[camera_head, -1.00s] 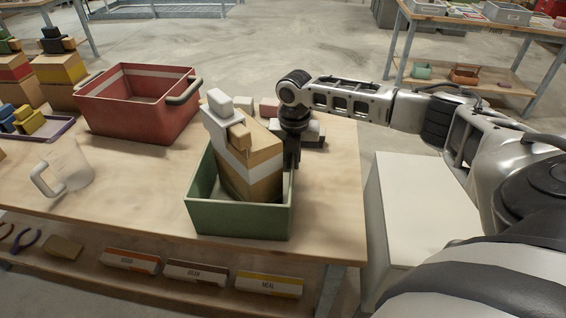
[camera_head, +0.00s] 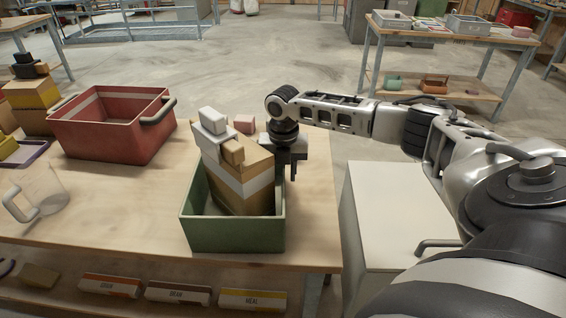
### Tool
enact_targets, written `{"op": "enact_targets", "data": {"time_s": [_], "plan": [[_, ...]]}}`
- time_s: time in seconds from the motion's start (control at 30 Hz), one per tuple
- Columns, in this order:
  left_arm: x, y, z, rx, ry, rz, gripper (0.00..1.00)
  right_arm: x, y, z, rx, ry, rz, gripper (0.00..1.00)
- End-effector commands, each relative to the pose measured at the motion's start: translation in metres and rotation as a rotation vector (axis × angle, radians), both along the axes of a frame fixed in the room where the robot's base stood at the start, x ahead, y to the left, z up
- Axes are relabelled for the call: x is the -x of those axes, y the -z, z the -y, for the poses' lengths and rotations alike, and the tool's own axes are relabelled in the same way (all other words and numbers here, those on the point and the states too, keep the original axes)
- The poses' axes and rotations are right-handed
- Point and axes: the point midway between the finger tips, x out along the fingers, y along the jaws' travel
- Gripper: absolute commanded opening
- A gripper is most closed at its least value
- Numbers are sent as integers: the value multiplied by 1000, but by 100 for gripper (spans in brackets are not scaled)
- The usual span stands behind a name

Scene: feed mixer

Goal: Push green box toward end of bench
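The green box (camera_head: 232,234) stands upright on the wooden bench (camera_head: 120,215), near its right end and front edge. A tall brown carton with a white band (camera_head: 246,185) stands tilted in it, with white and tan blocks (camera_head: 222,138) at its top. My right gripper (camera_head: 292,172) points down at the green box's back right side, close to the carton. Its fingers are partly hidden, so I cannot tell whether they touch the box or how far apart they are. My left gripper is out of view.
A red crate (camera_head: 112,140) stands at the back left of the bench. A clear jug (camera_head: 42,192) stands at the left. A pink block (camera_head: 244,123) lies behind the carton. A white cabinet (camera_head: 395,215) stands beyond the bench's right end. Labelled bins (camera_head: 178,293) sit below.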

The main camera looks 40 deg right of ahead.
Motion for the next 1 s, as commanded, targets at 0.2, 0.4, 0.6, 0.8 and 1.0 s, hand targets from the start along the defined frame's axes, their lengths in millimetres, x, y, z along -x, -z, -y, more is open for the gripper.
{"op": "enact_targets", "data": {"time_s": [0.2,0.4,0.6,0.8,1.0], "plan": [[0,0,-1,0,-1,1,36,0,0,0,1,-1,-1,33],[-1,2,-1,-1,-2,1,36,0,-15,0,1,0,1,33],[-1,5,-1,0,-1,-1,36,-1,-60,0,1,-1,5,33],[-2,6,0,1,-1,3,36,0,-109,0,1,-1,5,33],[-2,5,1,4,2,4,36,0,-144,0,1,0,2,33]]}}
